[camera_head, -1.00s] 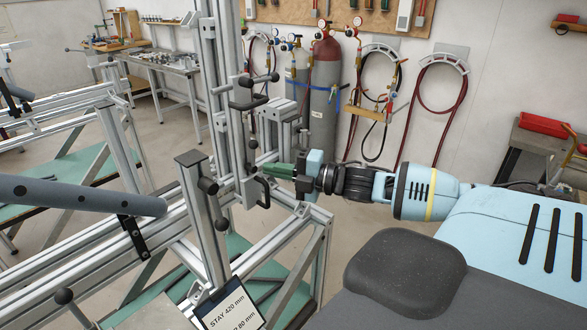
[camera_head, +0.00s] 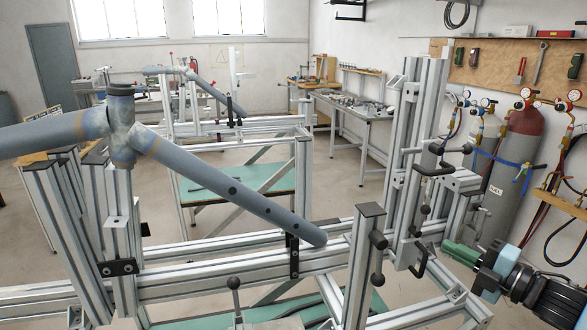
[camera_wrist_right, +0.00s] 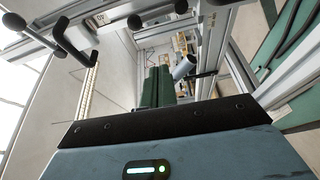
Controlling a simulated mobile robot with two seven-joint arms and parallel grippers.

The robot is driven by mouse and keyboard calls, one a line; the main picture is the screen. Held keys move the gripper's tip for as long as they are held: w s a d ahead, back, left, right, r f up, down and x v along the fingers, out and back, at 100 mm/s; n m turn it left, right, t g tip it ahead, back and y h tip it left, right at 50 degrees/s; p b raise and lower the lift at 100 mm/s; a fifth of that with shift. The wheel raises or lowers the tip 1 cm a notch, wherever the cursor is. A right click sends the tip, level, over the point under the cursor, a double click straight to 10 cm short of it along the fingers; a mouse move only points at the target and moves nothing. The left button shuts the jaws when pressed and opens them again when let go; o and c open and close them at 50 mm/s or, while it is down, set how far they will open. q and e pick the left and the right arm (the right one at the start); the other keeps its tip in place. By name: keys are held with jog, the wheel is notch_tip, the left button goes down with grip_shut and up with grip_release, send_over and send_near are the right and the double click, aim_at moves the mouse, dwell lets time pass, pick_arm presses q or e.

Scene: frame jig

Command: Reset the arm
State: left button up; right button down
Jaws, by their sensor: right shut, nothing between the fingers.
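My right gripper (camera_head: 447,246) shows at the lower right of the head view, with green fingers pointing left. In the right wrist view its two green fingers (camera_wrist_right: 157,86) are together with nothing between them. The fingers are near the aluminium upright (camera_head: 412,150) of the frame jig and its black-handled clamps (camera_head: 421,259); I cannot tell the exact gap. A grey-blue tube frame (camera_head: 230,187) with a welded joint lies across the jig at left and centre, apart from the gripper. My left gripper is not in view.
The jig's horizontal rails (camera_head: 215,283) and a short post (camera_head: 361,260) stand left of my right gripper. Gas cylinders (camera_head: 508,170) with hoses stand behind it by the wall. A workbench (camera_head: 355,110) and another jig are further back, with open floor between.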

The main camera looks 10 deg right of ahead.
jog(key=s+a+f+m+g+h, duration=0.1)
jog(key=s+a+f+m+h, duration=0.2)
jog(key=f, duration=0.5)
jog(key=s+f+m, duration=0.4)
jog(key=f, duration=0.3)
jog(key=s+a+f+m+g+h, duration=0.1)
jog(key=s+a+f+m+h, duration=0.2)
jog(key=f, duration=0.5)
jog(key=s+a+f+m+g, duration=0.4)
jog(key=s+a+f+m, duration=0.6)
jog(key=s+a+f, duration=0.3)
jog(key=s+a, duration=0.2)
jog(key=a, duration=0.1)
jog(key=shift+s+f+m, duration=0.15)
jog(key=shift+f+m, duration=0.25)
